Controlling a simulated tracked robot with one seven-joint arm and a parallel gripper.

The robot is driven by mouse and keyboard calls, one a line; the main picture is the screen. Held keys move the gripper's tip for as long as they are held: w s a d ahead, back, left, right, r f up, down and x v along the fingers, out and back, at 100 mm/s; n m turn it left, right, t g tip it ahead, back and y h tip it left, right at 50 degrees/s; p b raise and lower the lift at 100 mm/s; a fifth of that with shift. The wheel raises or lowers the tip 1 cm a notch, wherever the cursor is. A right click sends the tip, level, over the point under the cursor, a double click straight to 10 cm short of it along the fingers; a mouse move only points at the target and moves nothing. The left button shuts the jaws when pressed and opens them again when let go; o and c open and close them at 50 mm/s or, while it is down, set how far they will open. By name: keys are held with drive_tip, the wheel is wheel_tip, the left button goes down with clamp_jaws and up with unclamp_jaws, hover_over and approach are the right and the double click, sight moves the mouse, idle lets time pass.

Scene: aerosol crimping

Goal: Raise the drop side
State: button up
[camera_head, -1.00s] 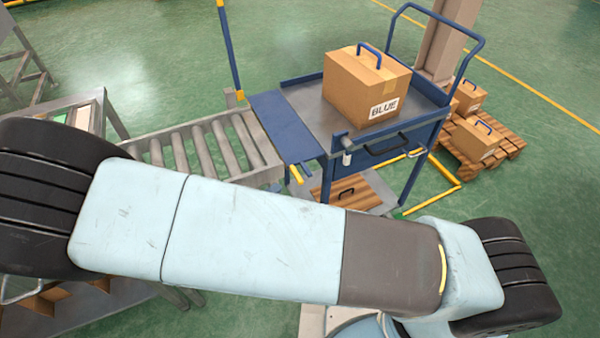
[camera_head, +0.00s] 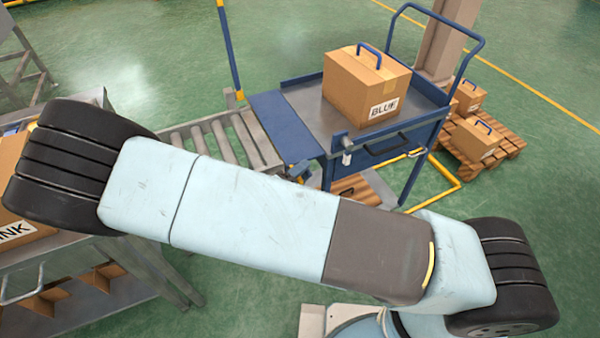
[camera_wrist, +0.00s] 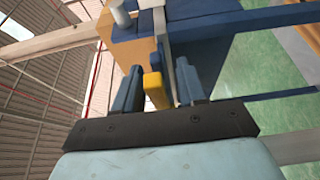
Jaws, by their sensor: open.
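The blue cart's drop side (camera_head: 283,127) is a flat blue panel. It lies lowered, extending from the left edge of the cart deck (camera_head: 312,100) toward the roller conveyor. My gripper (camera_head: 300,171) is at the panel's near end, mostly behind my arm in the head view. In the wrist view, my gripper (camera_wrist: 160,73) is open, with its two blue fingers on either side of a yellow grip tab (camera_wrist: 155,90). The tab is apart from at least the left finger. Whether the right finger touches it I cannot tell.
A box labelled BLUE (camera_head: 366,88) stands on the deck. A roller conveyor (camera_head: 226,138) adjoins the cart at left. A pallet with boxes (camera_head: 486,146) is at right. A box with a partly hidden label (camera_head: 18,232) sits on the left bench.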

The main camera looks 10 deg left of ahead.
clamp_jaws()
idle(0.4)
